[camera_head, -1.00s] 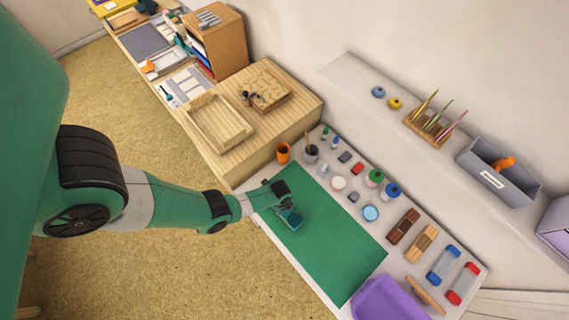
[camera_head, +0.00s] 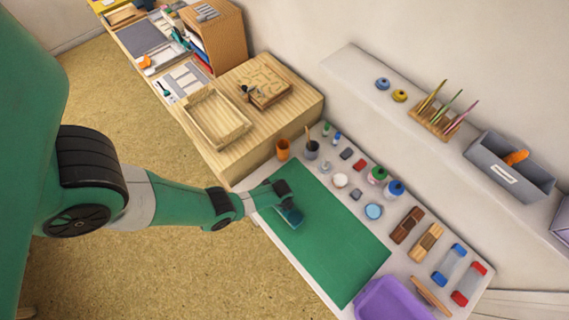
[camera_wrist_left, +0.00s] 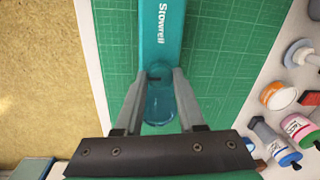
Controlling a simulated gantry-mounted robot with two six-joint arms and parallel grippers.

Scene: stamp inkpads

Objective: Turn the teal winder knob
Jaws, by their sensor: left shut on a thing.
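The teal winder body (camera_wrist_left: 156,40) lies on the green cutting mat, with "Stowrell" in white along it in the left wrist view. In the head view its teal end (camera_head: 292,216) shows just past my gripper. The teal, see-through rounded knob (camera_wrist_left: 159,102) sits at the near end of the body. My left gripper (camera_wrist_left: 159,76) is shut on the knob, one finger on each side. In the head view my left gripper (camera_head: 281,202) is over the upper part of the mat, partly hiding the knob. My right gripper is in neither view.
The green mat (camera_head: 335,252) is mostly bare to the lower right. Ink bottles, pads and stamps stand along its right side, with a purple tray (camera_head: 390,302) at the lower end. An orange cup (camera_head: 283,149) stands near the mat's top corner.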

